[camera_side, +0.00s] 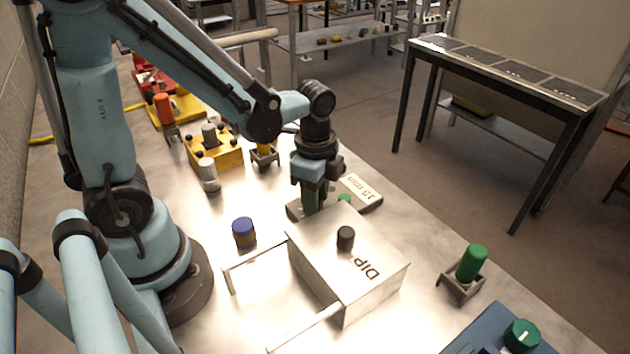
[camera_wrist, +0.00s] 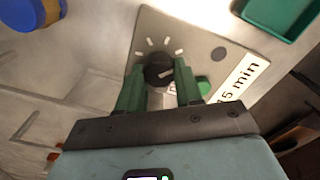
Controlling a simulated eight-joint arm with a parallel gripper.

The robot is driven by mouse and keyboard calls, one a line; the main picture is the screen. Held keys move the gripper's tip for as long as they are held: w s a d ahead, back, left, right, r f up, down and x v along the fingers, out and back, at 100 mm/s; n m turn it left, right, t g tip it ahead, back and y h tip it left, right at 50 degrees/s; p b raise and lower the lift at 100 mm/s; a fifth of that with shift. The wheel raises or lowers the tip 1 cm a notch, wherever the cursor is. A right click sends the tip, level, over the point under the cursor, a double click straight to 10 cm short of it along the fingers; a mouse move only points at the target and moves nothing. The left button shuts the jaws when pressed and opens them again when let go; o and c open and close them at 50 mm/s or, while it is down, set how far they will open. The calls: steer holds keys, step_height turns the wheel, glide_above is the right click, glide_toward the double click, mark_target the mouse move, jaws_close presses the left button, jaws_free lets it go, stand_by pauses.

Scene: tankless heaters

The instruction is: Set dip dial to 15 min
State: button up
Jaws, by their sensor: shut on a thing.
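The dip dial (camera_wrist: 158,70) is a dark round knob on a pale plate with white tick marks around it in the wrist view. A light pointer mark on it seems to face right, but its exact setting is hard to read. My gripper (camera_wrist: 159,84) has its green fingers on both sides of the dial and is shut on it. A "15 min" label (camera_wrist: 243,78) and a green button (camera_wrist: 204,86) lie right of the dial. In the side view my gripper (camera_side: 312,204) points down behind the DIP box (camera_side: 318,262), which hides the dial; the label (camera_side: 359,188) shows beyond.
A black knob (camera_side: 345,238) stands on the DIP box close to my gripper. A blue-topped jar (camera_side: 243,232) is at left, a green cylinder (camera_side: 471,262) in a stand at right, and a yellow block (camera_side: 213,150) behind.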

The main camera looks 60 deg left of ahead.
stand_by(0.5)
steer(key=o, duration=1)
steer(key=shift+o, duration=0.2)
step_height(320, 180, up, 12)
stand_by(0.4)
steer(key=n+t, duration=0.2)
steer(key=n, duration=0.2)
steer(key=f+n+t, duration=0.1)
steer(key=n+t, duration=0.1)
steer(key=n, duration=0.2)
steer(key=n+t, duration=0.3)
steer(key=n, duration=0.1)
steer(key=shift+s+a+f, duration=0.15)
steer(key=shift+s+a, duration=0.1)
steer(key=shift+a, duration=0.15)
